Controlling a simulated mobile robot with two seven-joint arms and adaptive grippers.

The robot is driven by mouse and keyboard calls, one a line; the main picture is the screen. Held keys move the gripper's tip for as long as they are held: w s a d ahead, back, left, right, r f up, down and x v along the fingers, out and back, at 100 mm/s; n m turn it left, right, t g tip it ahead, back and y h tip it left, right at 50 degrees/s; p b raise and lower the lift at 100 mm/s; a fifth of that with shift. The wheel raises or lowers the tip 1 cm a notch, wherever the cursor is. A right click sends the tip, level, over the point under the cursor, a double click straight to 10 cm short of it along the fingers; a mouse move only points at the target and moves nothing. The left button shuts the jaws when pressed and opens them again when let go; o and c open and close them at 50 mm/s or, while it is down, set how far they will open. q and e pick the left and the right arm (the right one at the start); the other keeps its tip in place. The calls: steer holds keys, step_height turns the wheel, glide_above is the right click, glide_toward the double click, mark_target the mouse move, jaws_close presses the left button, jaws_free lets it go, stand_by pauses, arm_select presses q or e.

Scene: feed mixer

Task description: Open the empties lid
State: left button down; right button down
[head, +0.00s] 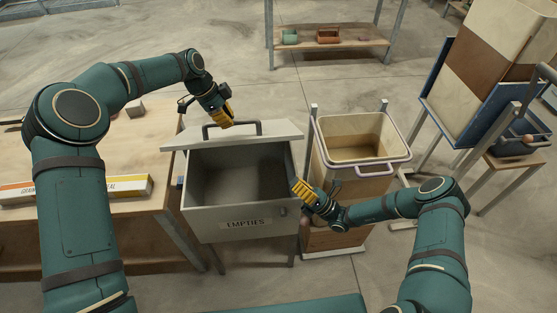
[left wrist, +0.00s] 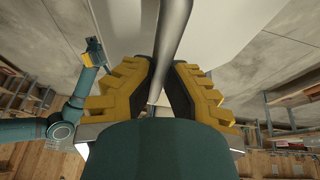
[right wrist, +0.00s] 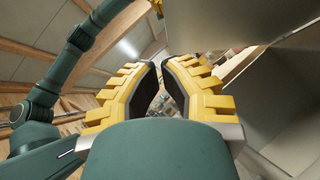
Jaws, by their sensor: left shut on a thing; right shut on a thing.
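The grey box labelled EMPTIES (head: 245,223) is uncovered at the front, and its hollow inside shows. Its pale lid (head: 275,131) is raised at the back of the box, with a dark bar handle (head: 258,124) on it. My left gripper (head: 228,119) is at the handle's left part; in the left wrist view the handle bar (left wrist: 172,35) runs between the fingers (left wrist: 165,85). My right gripper (head: 298,186) is at the box's right wall, shut on its edge as far as I can tell. Its fingers (right wrist: 160,75) hide the exact contact.
A tan bin with a pale rim and purple handle (head: 376,171) stands close to the box's right. A wooden table (head: 120,222) with a long carton (head: 120,188) is at left. A shelf (head: 345,44) stands behind. A blue-framed hopper (head: 455,100) is at right.

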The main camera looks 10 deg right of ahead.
arm_select(q)
steer(key=shift+w+a+f, duration=0.1)
steer(key=shift+w+f, duration=0.05)
arm_select(e)
steer(key=w+d+r+x, duration=0.1)
steer(key=d+x, duration=0.1)
steer(key=x, duration=1)
steer(key=shift+a+r, duration=0.2)
steer(key=shift+r, duration=0.35)
steer(key=shift+w, duration=0.15)
arm_select(q)
steer(key=shift+f, duration=0.25)
arm_select(e)
steer(key=shift+w+d+r+m+t+h, duration=0.15)
steer(key=shift+w+r+m, duration=0.2)
steer(key=shift+r, duration=0.2)
steer(key=shift+w+a+r+m+t+h, duration=0.15)
steer(key=shift+w+r+m, duration=0.1)
steer(key=shift+w+r, duration=0.25)
arm_select(q)
steer(key=c, duration=1.1)
jaws_free()
steer(key=shift+o, duration=1)
arm_select(e)
steer(key=shift+w+d+f, duration=0.1)
